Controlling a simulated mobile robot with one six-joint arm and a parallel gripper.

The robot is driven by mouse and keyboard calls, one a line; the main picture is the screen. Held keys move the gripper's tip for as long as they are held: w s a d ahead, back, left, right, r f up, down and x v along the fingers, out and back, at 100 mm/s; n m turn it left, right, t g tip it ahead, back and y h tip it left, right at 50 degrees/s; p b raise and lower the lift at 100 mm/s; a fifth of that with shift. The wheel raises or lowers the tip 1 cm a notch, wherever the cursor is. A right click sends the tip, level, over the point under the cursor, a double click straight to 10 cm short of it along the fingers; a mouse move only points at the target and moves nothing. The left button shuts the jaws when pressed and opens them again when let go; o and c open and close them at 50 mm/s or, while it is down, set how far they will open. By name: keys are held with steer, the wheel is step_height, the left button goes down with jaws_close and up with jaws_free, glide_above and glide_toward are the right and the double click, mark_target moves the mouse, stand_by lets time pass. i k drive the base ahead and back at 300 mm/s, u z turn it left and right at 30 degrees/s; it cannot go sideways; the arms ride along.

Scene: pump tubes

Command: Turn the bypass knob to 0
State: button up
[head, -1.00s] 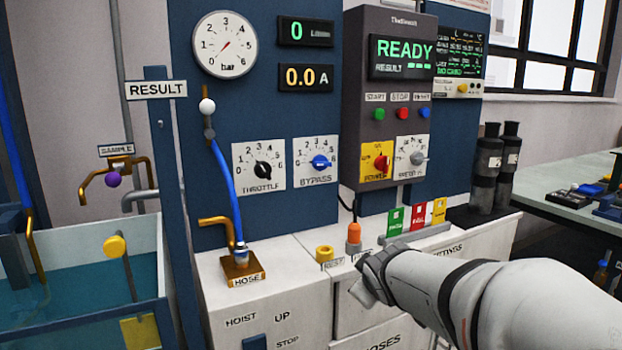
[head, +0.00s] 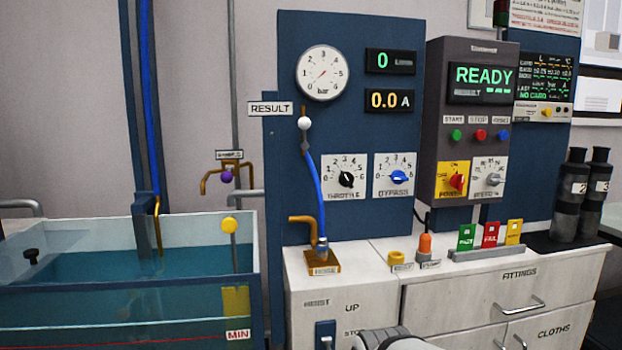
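The bypass knob (head: 397,176) is blue and sits on a white dial plate (head: 381,190) marked BYPASS, on the blue panel right of the throttle knob. Its grip lies roughly level across the dial, along the line toward the 6 at the right. Its pointer end is too small to tell. My gripper (head: 380,338) shows only as a grey part at the bottom edge, well below the knob and apart from it. Its fingertips are not clearly visible, so I cannot tell whether it is open or shut.
The black throttle knob (head: 346,179) and red power switch (head: 457,182) flank the bypass dial. On the white counter (head: 375,250) stand a hose fitting (head: 321,262), yellow ring (head: 397,258), orange plug (head: 424,244) and coloured cards. A water tank (head: 120,215) is at left.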

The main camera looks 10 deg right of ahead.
mark_target(398, 177)
steer(key=u, duration=1.35)
steer(key=k, duration=0.65)
steer(key=z, duration=0.8)
steer(key=i, duration=1)
steer(key=z, duration=0.05)
